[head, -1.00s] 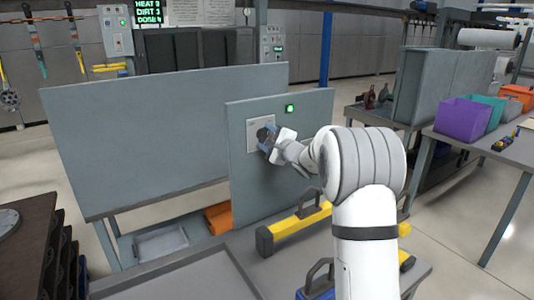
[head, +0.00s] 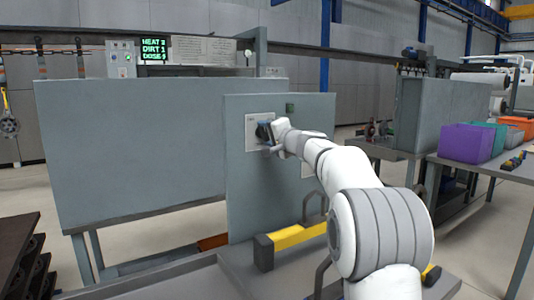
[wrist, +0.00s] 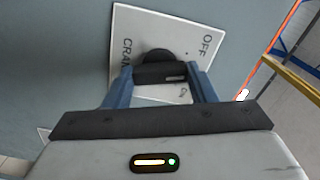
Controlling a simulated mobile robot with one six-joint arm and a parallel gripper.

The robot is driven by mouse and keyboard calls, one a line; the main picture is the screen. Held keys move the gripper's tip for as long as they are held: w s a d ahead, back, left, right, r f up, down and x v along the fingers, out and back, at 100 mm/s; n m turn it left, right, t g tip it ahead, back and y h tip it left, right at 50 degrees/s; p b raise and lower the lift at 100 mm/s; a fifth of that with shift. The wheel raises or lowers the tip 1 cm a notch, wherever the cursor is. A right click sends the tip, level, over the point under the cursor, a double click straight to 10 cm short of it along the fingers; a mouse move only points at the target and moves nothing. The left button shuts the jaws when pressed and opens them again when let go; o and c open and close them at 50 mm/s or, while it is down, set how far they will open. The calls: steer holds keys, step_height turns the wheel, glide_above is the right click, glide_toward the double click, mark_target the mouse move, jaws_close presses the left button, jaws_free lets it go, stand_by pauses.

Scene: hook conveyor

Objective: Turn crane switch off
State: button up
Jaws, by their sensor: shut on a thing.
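The crane switch is a black rotary knob (wrist: 158,68) on a white plate (wrist: 198,30) marked "CRANE" and "OFF" in the wrist view. In the head view the plate (head: 251,138) is on the upright grey panel (head: 245,185). My gripper (wrist: 160,74) is shut on the knob, one blue finger on each side. In the head view my gripper (head: 268,134) covers most of the knob. The knob's exact pointing is hard to tell.
A wide grey panel (head: 130,150) stands to the left. A yellow bar with black ends (head: 295,237) lies below the switch panel. Purple (head: 468,143) and orange (head: 517,125) bins stand on a table at the right. A green-text display (head: 155,48) hangs behind.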

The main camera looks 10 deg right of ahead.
steer(key=n+b, duration=0.1)
steer(key=b, duration=0.1)
steer(key=n+b, duration=0.1)
steer(key=n, duration=0.1)
steer(key=shift+f+b, duration=0.3)
steer(key=shift+b, duration=0.05)
steer(key=shift+r+n+b, duration=0.15)
steer(key=shift+n+b, duration=0.55)
steer(key=shift+r, duration=0.1)
steer(key=o, duration=1)
steer(key=b+v, duration=0.2)
steer(key=v, duration=0.5)
steer(key=shift+s+d, duration=0.1)
steer(key=shift+s, duration=0.2)
